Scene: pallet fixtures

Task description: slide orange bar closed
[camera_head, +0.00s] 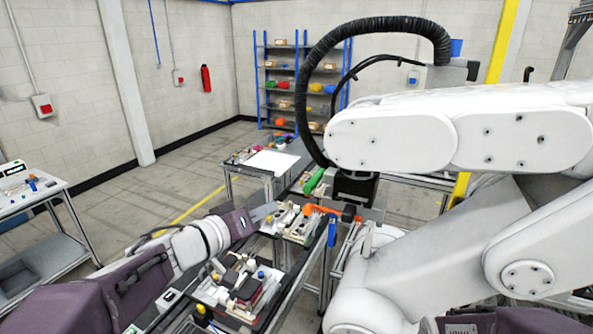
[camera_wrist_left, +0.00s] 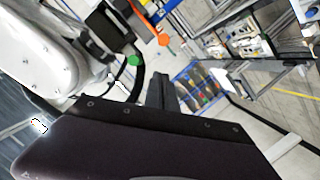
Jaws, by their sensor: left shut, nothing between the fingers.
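The orange bar (camera_head: 320,209) shows in the head view just below the black end of a large white arm, above the fixtures. An orange piece with a rounded end (camera_wrist_left: 163,40) shows at the top of the left wrist view, probably the same bar. My left gripper (camera_head: 268,210) comes in from the left, its fingers shut and empty, to the left of the orange bar and apart from it. In the left wrist view its dark fingers (camera_wrist_left: 160,88) point up the picture. Whether the bar is open or closed is unclear. My right gripper is not in view.
The large white arm (camera_head: 430,135) with a black hose fills the right side. A pallet fixture with mixed parts (camera_head: 238,290) lies below my left gripper. A green part (camera_head: 314,180) and a blue part (camera_head: 332,230) flank the bar. A blue shelf rack (camera_head: 258,85) stands behind.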

